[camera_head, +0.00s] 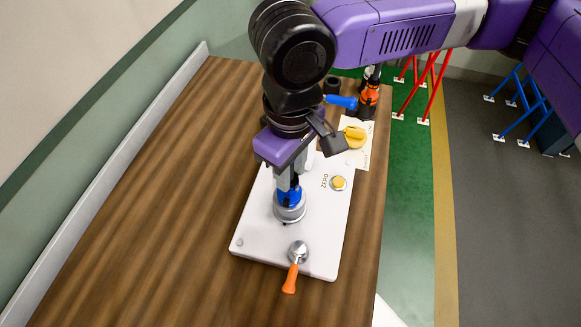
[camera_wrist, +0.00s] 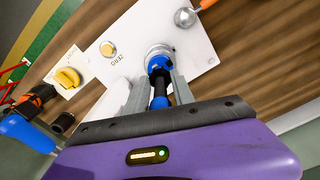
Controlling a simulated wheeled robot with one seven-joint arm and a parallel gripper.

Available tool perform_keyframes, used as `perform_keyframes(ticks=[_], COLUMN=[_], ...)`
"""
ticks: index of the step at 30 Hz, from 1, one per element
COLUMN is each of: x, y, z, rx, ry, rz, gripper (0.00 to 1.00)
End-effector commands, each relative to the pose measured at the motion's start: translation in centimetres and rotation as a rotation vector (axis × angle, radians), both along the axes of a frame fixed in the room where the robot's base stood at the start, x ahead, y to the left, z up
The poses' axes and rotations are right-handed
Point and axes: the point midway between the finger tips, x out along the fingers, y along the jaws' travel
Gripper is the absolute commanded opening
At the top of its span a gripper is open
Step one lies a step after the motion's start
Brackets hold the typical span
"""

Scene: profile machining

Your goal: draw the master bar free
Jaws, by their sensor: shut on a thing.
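The master bar (camera_wrist: 159,66) is blue with a darker section, and I take it to be the piece between my fingers. In the head view, its blue part (camera_head: 289,196) stands at a silver round collar (camera_head: 289,211) on the white plate (camera_head: 262,240). My gripper (camera_head: 290,177) is above the collar, shut on the bar; in the wrist view its two grey fingers (camera_wrist: 158,84) lie on either side of it. The bar's lower end is hidden by the collar, so I cannot tell how deep it sits.
A yellow ZERO button (camera_head: 339,183) is right of the collar. Behind are a yellow rotary knob (camera_head: 355,138), a blue-handled tool (camera_head: 341,101) and an orange-and-black tool (camera_head: 370,96). The wooden table's left side (camera_head: 150,200) is clear.

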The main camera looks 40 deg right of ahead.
Motion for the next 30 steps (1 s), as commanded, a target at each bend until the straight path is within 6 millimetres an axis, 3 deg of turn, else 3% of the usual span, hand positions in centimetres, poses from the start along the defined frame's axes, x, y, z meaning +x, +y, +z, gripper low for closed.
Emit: perform_keyframes(ticks=[2,3,7,8,30], x=[0.0,0.1,0.1,0.1,0.0], y=[-0.1,0.0,0.0,0.0,0.0], z=[0.0,0.1,0.1,0.1,1.8], rx=[-0.001,-0.001,-0.001,-0.001,0.001], ry=[0.0,-0.002,-0.002,-0.001,-0.002], rz=[-0.002,-0.002,-0.002,-0.002,-0.001], gripper=[0.0,0.28,0.02,0.0,0.0])
